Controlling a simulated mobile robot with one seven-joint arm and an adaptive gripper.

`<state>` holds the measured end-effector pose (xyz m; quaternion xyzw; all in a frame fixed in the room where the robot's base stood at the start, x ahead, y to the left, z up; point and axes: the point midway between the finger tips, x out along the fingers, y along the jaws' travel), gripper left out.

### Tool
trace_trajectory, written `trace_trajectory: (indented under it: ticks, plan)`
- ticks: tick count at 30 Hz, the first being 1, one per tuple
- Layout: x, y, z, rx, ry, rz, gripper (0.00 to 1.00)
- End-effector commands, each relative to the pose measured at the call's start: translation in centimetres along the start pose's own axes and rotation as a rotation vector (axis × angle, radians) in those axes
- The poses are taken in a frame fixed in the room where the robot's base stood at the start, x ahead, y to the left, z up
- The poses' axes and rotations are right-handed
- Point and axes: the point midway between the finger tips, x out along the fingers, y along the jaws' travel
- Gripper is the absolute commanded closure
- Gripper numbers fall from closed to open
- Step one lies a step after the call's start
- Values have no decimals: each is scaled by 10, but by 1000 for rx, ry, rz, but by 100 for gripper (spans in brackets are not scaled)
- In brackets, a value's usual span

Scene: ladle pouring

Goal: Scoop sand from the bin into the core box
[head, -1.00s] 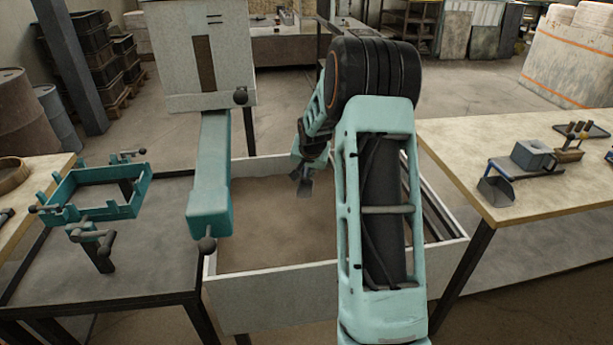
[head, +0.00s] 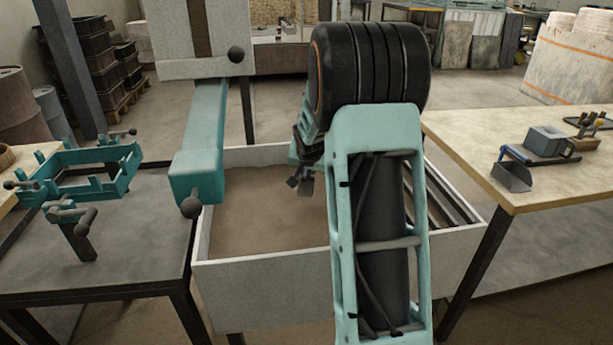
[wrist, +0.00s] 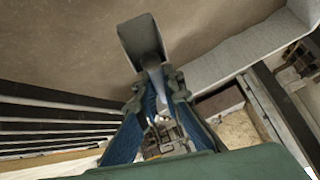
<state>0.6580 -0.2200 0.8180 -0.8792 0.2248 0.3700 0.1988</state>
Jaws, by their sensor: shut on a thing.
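The bin (head: 262,288) is a pale, open-topped box in the middle of the head view, with brown sand (head: 262,220) spread across its floor. My gripper (head: 303,172) is over the bin, partly hidden by my arm. In the wrist view my gripper (wrist: 156,98) is shut on the handle of a grey ladle (wrist: 142,40), whose broad head shows against the sand. I cannot tell whether the ladle holds sand or touches it. A teal clamped frame (head: 128,176), apparently the core box, stands on the dark table at left.
The dark table (head: 120,270) adjoins the bin's left side. A pale-topped table (head: 470,140) at right carries a grey scoop (head: 512,177) and a small vise-like block (head: 546,141). A teal post (head: 205,125) overhangs the bin's left edge. Slatted dark bars line the bin's right side.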

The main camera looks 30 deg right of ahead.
Motion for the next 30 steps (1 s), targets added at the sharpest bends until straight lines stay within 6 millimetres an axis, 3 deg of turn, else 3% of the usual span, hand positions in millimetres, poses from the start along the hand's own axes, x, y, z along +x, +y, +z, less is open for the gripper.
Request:
trace_trajectory:
  ticks: [19,30]
  plan:
    - [13,3,25,-14,83,-10,100]
    - [2,4,66,-14,81,-9,100]
